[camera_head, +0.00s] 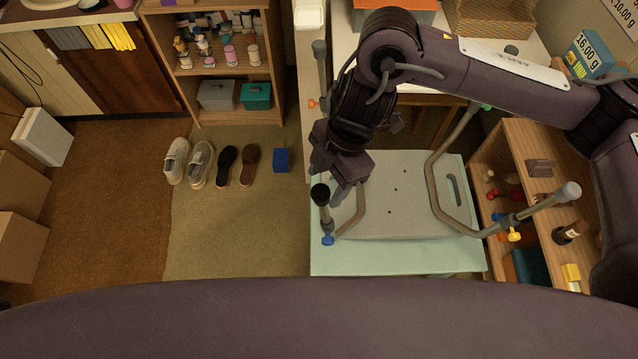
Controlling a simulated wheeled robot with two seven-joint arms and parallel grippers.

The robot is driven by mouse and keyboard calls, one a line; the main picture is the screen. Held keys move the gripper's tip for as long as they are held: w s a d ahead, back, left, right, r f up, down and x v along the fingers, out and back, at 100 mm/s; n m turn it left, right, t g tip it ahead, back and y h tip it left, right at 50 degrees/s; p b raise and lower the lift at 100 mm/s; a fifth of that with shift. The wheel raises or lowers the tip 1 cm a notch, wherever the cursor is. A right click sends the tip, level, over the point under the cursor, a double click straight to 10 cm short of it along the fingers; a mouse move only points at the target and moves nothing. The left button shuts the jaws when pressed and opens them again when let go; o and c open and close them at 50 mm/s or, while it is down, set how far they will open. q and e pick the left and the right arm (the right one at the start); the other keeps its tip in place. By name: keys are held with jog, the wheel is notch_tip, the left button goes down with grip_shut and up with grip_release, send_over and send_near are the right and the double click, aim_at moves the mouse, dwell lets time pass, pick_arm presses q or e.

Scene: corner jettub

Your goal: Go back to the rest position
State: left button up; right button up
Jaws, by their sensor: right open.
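My right arm comes in from the right, and its dark gripper (331,182) points down beside the left edge of a grey seat board (395,190). The gripper is open. A black-capped post (320,192) with a blue clamp at its foot stands right by the fingers. I cannot tell from this view whether they touch, and I see nothing held between the fingers. My left gripper is not in view.
Bent grey rails (437,185) rise around the seat board, which lies over a pale green surface (345,262). A wooden shelf (515,150) stands close on the right. Shoes (201,163) and a blue box (281,160) are on the floor.

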jog(key=shift+v, duration=2.15)
